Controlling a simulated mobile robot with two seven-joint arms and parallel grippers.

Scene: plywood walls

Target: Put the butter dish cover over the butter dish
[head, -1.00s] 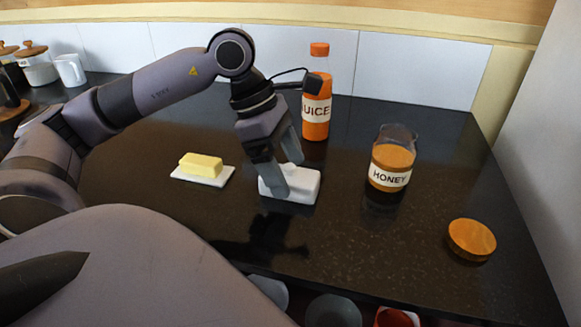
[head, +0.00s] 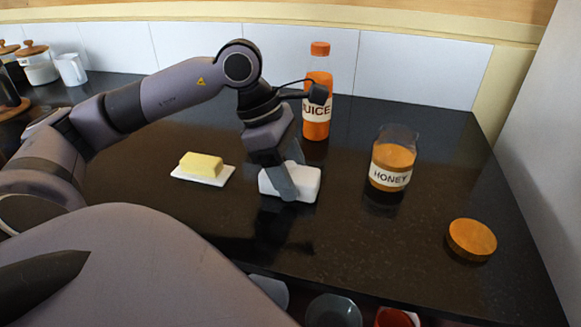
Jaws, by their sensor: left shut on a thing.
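The butter dish (head: 215,181) is a flat white plate with a yellow block of butter (head: 201,164) on it, left of centre on the dark counter in the head view. The white butter dish cover (head: 306,183) sits on the counter to the right of the dish, apart from it. My left gripper (head: 285,183) comes down over the cover from above and is shut on it. The gripper hides part of the cover, and the far finger is mostly hidden. My right gripper is not in view.
A juice bottle (head: 317,110) stands behind the cover. An open honey jar (head: 391,165) stands to the right, with a round wooden lid (head: 471,239) nearer the front edge. Jars and a white mug (head: 71,70) are at the far left. The counter between dish and cover is clear.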

